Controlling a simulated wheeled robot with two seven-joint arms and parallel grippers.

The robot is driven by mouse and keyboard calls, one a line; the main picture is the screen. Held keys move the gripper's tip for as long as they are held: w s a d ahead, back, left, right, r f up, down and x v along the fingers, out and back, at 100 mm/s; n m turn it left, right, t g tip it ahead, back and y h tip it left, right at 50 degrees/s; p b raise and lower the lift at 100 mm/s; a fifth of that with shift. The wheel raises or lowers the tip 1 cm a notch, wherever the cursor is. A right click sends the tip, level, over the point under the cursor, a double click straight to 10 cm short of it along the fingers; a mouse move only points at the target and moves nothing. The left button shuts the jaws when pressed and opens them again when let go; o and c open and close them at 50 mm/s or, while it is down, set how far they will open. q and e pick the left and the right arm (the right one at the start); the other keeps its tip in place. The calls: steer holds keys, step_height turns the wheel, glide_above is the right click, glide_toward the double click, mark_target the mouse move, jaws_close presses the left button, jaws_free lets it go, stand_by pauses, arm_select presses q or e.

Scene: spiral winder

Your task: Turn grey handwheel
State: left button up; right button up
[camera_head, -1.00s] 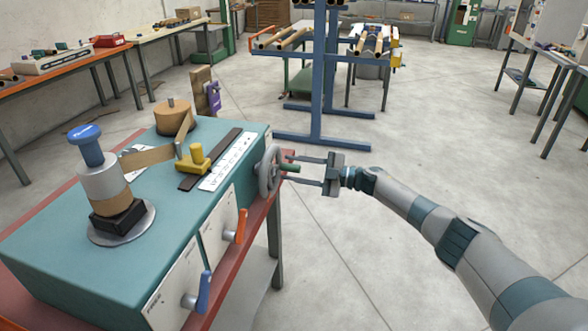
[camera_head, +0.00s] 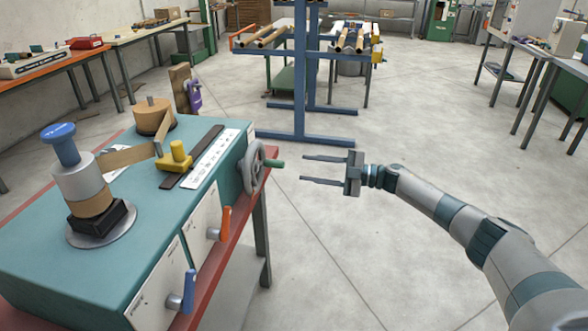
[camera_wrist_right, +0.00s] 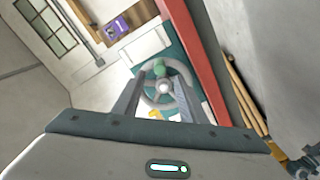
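The grey handwheel (camera_head: 252,172) is on the right end of the teal winder (camera_head: 215,200), with a green handle (camera_head: 273,163) sticking out to the right. My right gripper (camera_head: 303,169) is open and empty, to the right of the handle and apart from it, its fingers pointing at the wheel. In the right wrist view the handwheel (camera_wrist_right: 183,88) and its green handle (camera_wrist_right: 159,69) show beyond and between the two open fingers (camera_wrist_right: 157,100). My left gripper is not in view.
A blue rack (camera_head: 300,100) stands behind. Bare floor (camera_head: 400,140) lies to the right.

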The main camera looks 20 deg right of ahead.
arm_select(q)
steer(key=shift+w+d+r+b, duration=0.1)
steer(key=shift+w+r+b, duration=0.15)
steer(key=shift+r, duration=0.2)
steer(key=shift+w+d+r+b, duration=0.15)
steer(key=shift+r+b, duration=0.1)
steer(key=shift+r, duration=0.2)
arm_select(e)
steer(key=v, duration=0.7)
steer(key=shift+s, duration=0.1)
